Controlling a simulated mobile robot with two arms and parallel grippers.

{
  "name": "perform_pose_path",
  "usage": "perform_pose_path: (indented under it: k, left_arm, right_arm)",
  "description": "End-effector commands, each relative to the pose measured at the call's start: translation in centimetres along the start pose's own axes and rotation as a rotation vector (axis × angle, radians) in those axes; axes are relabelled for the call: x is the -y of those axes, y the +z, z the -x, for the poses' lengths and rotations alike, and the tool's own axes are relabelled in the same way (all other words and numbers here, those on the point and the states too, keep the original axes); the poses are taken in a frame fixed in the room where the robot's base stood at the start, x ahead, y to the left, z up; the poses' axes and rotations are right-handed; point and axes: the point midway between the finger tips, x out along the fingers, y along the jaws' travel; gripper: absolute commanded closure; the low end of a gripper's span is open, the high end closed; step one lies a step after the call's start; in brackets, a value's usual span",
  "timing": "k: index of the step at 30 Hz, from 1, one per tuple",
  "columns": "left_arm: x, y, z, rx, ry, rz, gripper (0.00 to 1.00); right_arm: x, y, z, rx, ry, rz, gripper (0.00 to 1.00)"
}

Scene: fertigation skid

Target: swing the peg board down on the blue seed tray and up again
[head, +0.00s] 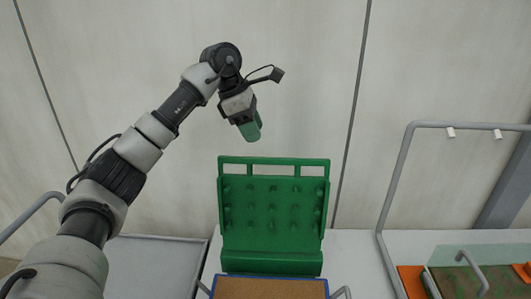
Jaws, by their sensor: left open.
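The green peg board (273,238) stands upright at the back edge of the blue seed tray (270,277), its rows of pegs facing me. A bar handle (274,161) with openings runs along its top. The tray has a blue rim and brown soil; its near part is cut off by the bottom of the picture. My left gripper (251,130), with green fingers, is open and points down, above and slightly left of the board's top bar. It appears apart from the board. My right gripper is not in view.
A grey tubular frame (398,185) rises on the right, around an orange tray (411,279) and a green-planted tray (453,281) with a clear panel. A flat grey surface (158,265) lies to the left. The wall is behind.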

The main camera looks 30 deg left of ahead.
Motion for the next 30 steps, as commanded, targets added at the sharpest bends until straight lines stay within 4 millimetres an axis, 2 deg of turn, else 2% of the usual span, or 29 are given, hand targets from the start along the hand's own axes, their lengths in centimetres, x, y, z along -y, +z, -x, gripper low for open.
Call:
perform_pose_path:
  k: [6, 12, 18, 24, 30]
  left_arm:
    - [0.1, 0.1, -4.2, -0.001, -0.005, 0.000, 0.58]
    - [0.1, 0.1, -6.9, 0.001, -0.003, -0.001, 0.58]
    - [0.0, 0.1, -7.8, 0.003, 0.000, -0.001, 0.58]
    - [0.0, 0.1, -7.8, 0.003, 0.000, -0.001, 0.58]
    - [0.0, 0.1, -7.8, 0.003, 0.000, -0.001, 0.87]
  right_arm:
    - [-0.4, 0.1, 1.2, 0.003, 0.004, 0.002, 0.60]
    - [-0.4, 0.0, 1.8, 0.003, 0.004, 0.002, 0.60]
    - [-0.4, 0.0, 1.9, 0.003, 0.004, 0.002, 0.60]
    - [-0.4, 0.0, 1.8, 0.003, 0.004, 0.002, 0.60]
    - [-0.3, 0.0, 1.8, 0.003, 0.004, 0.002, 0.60]
